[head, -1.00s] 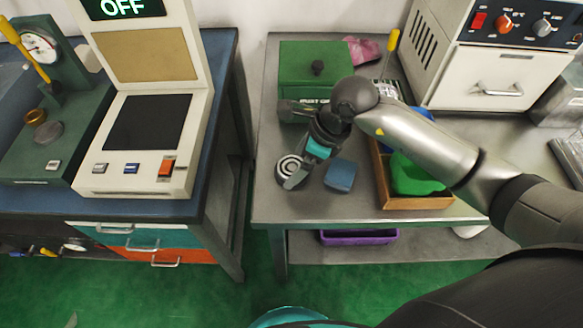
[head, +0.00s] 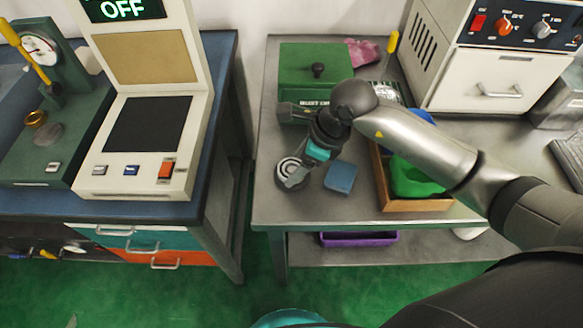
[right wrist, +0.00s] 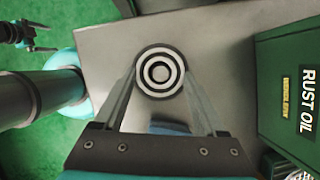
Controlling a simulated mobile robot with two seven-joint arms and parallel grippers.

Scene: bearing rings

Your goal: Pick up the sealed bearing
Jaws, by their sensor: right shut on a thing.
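The sealed bearing (head: 290,168) is a round part with dark and light rings, at the left front of the grey metal table (head: 330,212). It shows face-on in the right wrist view (right wrist: 160,73). My right gripper (head: 293,178) reaches it from above and is shut on it, with one finger on each side of the ring in the right wrist view (right wrist: 160,84). I cannot tell whether the bearing still touches the table. My left gripper is outside the head view; a dark gripper-like part (right wrist: 27,36) at the upper left of the right wrist view is too small to read.
A blue block (head: 341,178) lies just right of the bearing. A wooden tray (head: 415,205) with a green item (head: 412,178) is further right. A green rust oil box (head: 308,62) stands behind. The table's left edge is close to the bearing; left of it is a gap before the blue bench (head: 45,203).

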